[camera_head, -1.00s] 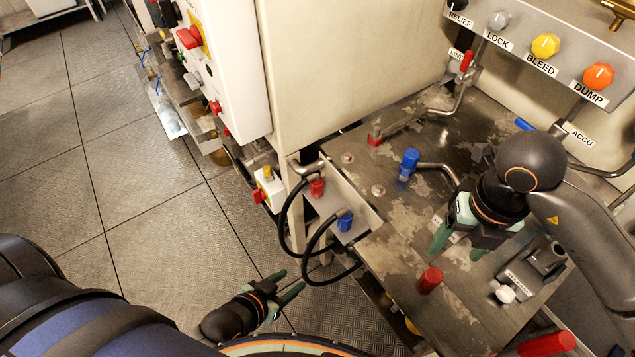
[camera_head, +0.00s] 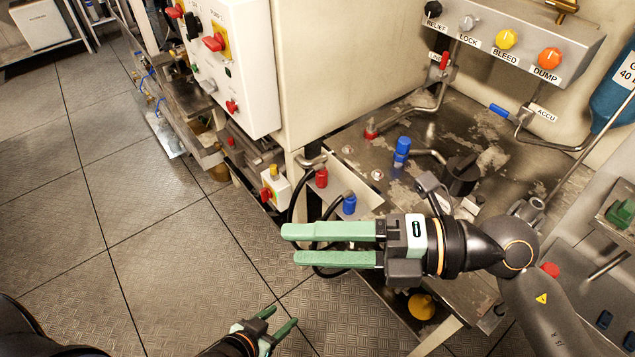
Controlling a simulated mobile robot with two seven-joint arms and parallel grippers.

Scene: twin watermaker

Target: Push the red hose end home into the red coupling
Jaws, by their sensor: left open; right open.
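A red fitting (camera_head: 321,178) with a black hose beside it, which looks like the red hose end, sits at the small side bracket left of the bench. A red collar (camera_head: 371,131) on a metal pipe, which may be the red coupling, is at the back left of the bench top. My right gripper (camera_head: 290,245) is open and empty, pointing left in front of the bracket, below the red fitting in the picture and apart from it. Its fingers hide part of the hose loops. My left gripper (camera_head: 283,316) is open and empty, low over the floor.
A blue fitting (camera_head: 349,205) is beside the red one on the bracket (camera_head: 366,193). A blue coupling (camera_head: 402,150) stands on the bench (camera_head: 440,130). A white control box (camera_head: 236,75) with red knobs is at upper left. The floor (camera_head: 150,240) at left is clear.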

